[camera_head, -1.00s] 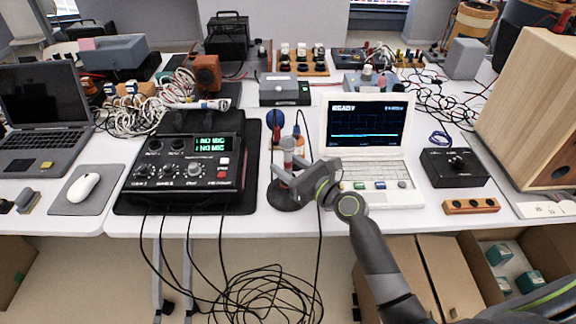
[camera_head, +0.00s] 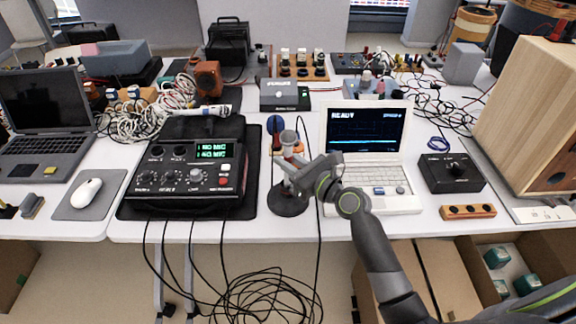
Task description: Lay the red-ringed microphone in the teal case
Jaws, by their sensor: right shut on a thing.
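My right gripper (camera_head: 287,170) comes in from the lower right and is shut on an upright microphone (camera_head: 289,138) with a grey head and a reddish band below it. The fingers hide part of its body. It stands above a round black base (camera_head: 287,203); I cannot tell whether it is clear of the holder there. I cannot pick out a teal case for certain; small teal boxes (camera_head: 497,257) lie in an open carton at the lower right. My left gripper is not in view.
A black mixer (camera_head: 187,178) on a dark mat stands left of the gripper, and a white laptop-like device (camera_head: 368,160) stands right. A second microphone (camera_head: 205,108) lies by white cables behind the mixer. A black knob box (camera_head: 452,173) and wooden strip (camera_head: 468,212) are further right.

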